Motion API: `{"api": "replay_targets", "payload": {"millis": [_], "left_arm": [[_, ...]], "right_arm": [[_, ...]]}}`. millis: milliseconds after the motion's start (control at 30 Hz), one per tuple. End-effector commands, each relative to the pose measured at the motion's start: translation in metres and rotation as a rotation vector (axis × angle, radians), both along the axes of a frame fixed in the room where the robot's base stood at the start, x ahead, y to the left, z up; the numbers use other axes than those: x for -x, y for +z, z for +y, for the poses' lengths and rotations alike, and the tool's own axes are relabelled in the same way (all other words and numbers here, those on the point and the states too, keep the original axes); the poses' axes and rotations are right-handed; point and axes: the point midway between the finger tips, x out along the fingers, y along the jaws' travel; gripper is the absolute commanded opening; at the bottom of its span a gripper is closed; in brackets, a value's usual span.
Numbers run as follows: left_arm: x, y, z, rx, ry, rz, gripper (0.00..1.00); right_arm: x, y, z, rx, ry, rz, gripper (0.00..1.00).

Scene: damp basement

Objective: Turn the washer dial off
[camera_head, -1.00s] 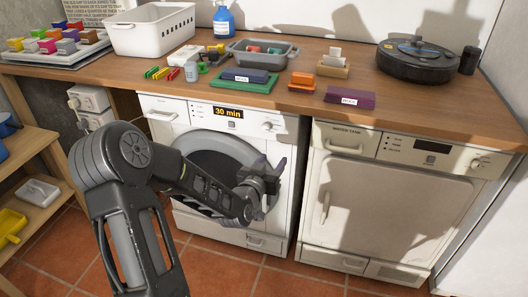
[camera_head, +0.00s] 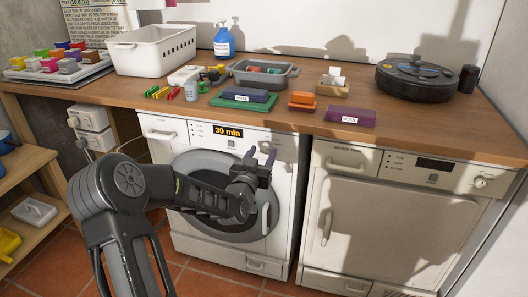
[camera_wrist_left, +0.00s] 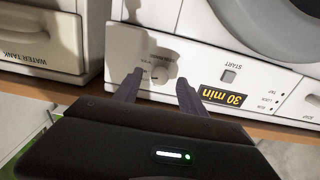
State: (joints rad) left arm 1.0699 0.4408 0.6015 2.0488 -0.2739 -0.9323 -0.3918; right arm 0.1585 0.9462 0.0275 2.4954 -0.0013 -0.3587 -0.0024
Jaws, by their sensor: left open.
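The white washer (camera_head: 285,205) stands under the counter with its round door shut. Its display (camera_head: 228,132) reads "30 min". The round washer dial (camera_wrist_left: 163,69) sits on the panel, upside down in the left wrist view, near its start button (camera_wrist_left: 229,76). My left gripper (camera_head: 261,156) is in front of the washer's upper right, close to the dial. In the left wrist view its open fingers (camera_wrist_left: 158,90) stand on either side of the dial's line. I cannot tell whether they touch it. My right gripper is not in view.
A dryer marked "water tank" (camera_head: 385,225) stands to the right of the washer. The wooden counter (camera_head: 300,122) overhangs both and carries a white basket (camera_head: 150,58), a grey bin (camera_head: 262,83) and a robot vacuum (camera_head: 425,85). A shelf (camera_head: 48,190) is at the left.

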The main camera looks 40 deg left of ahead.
Motion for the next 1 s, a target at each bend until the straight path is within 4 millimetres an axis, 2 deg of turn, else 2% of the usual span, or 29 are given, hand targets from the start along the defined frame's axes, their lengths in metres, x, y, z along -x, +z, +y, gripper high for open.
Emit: {"api": "replay_targets", "payload": {"millis": [100,200,467,1000], "left_arm": [[-0.014,-0.001,0.005,0.002,0.0,0.0,0.49],[-0.02,0.0,0.007,0.002,0.0,0.0,0.49],[-0.022,0.0,0.007,0.001,0.0,0.001,0.49],[-0.021,0.0,0.007,0.0,0.0,0.001,0.06]], "right_arm": [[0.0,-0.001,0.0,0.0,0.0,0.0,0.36],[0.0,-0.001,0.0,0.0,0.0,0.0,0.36],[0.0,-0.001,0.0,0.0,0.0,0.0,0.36],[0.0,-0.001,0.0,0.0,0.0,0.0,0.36]]}}
